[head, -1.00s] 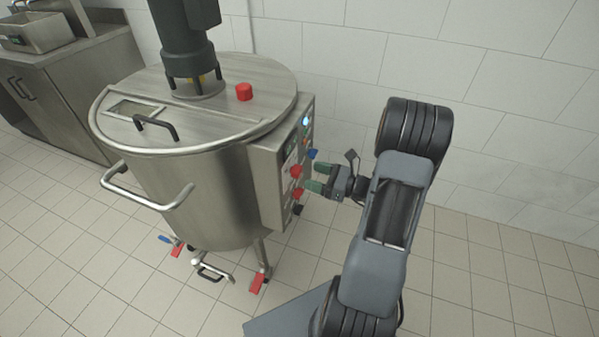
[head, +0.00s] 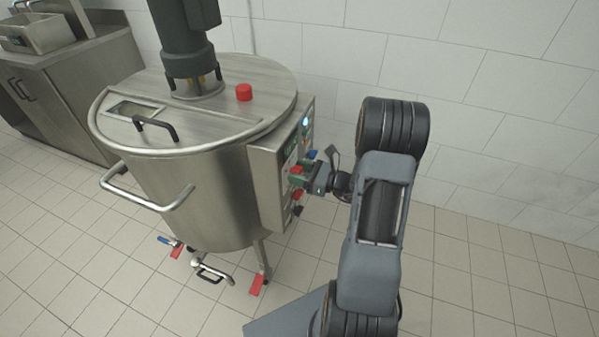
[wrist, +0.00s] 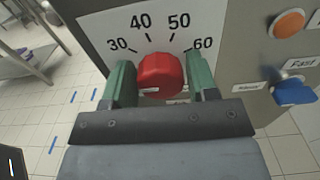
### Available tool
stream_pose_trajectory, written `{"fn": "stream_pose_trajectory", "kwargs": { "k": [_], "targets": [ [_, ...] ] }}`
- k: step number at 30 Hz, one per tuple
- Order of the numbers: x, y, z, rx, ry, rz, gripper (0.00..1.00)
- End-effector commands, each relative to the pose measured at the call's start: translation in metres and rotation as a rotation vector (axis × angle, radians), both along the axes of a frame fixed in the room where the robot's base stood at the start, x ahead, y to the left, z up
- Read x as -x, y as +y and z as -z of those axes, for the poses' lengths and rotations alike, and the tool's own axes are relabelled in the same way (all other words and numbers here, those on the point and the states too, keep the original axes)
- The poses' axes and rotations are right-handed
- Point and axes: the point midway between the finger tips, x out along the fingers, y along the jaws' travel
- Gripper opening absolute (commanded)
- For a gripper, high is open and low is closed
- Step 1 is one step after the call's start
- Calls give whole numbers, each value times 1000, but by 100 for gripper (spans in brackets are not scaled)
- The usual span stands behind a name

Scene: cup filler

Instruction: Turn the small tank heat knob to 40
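The red heat knob (wrist: 161,74) sits on a white dial face (wrist: 165,22) marked 30, 40, 50 and 60 in the wrist view. My gripper (wrist: 160,82) is open, with one green finger on each side of the knob. A gap shows between the knob and each finger. In the head view the gripper (head: 299,175) is at the control box (head: 268,185) on the steel tank (head: 205,190), and the red knob there (head: 296,170) is partly hidden by it. I cannot tell where the knob points.
An orange button (wrist: 288,24) and a blue knob (wrist: 294,91) marked "Fast" sit to the right of the dial. Another red knob (head: 298,194) lies below the gripper.

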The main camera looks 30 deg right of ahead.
Motion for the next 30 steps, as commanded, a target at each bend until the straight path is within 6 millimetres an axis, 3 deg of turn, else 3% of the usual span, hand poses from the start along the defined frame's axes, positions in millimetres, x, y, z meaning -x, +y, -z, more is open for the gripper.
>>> {"fn": "stream_pose_trajectory", "kwargs": {
  "k": [10,20,30],
  "targets": [
    [0,0,0,0,0,0,20],
    [0,0,-3,-50,46,0,20],
    [0,-1,-5,-254,234,1,20]
  ]
}}
